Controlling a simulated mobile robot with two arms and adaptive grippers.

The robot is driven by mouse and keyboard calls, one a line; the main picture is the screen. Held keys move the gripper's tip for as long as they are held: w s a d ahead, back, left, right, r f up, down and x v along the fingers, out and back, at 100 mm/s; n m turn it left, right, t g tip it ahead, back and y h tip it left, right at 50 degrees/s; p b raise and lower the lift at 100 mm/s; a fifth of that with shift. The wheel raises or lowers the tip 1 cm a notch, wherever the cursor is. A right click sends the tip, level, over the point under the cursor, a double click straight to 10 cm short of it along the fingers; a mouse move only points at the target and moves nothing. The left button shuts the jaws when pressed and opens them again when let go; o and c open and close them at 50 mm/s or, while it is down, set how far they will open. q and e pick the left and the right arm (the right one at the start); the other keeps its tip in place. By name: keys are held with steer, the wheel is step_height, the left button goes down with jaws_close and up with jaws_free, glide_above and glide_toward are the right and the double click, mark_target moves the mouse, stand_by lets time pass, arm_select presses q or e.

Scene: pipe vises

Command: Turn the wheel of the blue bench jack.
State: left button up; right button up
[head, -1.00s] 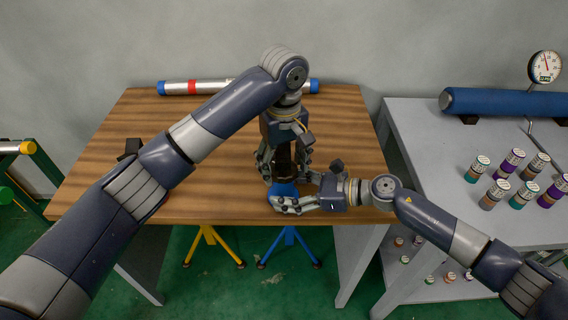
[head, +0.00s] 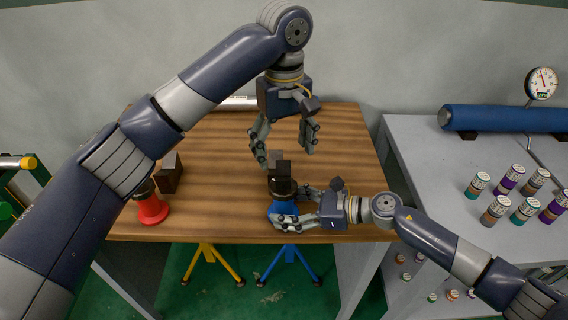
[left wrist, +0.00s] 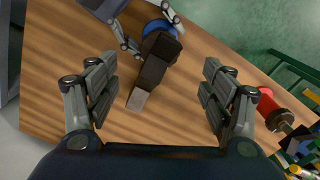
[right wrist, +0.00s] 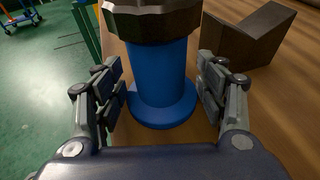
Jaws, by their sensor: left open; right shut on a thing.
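The blue bench jack (head: 284,208) stands upright near the table's front edge. Its dark faceted wheel (right wrist: 152,22) sits above the blue column (right wrist: 157,75), with a dark block-like head (head: 281,170) on top. My right gripper (head: 302,208) is shut on the blue column below the wheel, one finger each side. My left gripper (head: 286,156) is open and empty, above and behind the jack head. In the left wrist view, the jack head (left wrist: 152,70) lies between and beyond the open fingers (left wrist: 160,95), apart from them.
A red jack (head: 151,209) stands on the table's left, beside a dark block (head: 171,174). A silver pipe (head: 238,103) lies at the back. The grey bench (head: 430,170) at right holds small cans, a blue pipe (head: 500,119) and a dial gauge (head: 541,83). The table's middle is clear.

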arm_select(q)
steer(key=shift+r, duration=0.85)
steer(key=w+a+f+m+t+h, duration=0.35)
steer(key=w+f+t, duration=0.2)
steer(key=w, duration=0.25)
steer(key=w+a+f+m+t+h, duration=0.2)
steer(key=w+a+f+t+h, duration=0.15)
steer(key=w+f, duration=0.35)
steer(key=m+g+h, duration=0.1)
steer(key=m+h, duration=0.8)
steer(key=m, duration=0.4)
glide_toward(296, 183)
steer(key=shift+n, duration=0.25)
steer(key=x, duration=0.5)
steer(key=f+x, duration=0.1)
steer(key=x, duration=0.1)
steer(key=shift+w, duration=0.4)
steer(key=shift+a, duration=0.1)
steer(key=shift+c, duration=0.3)
steer(key=c, duration=1)
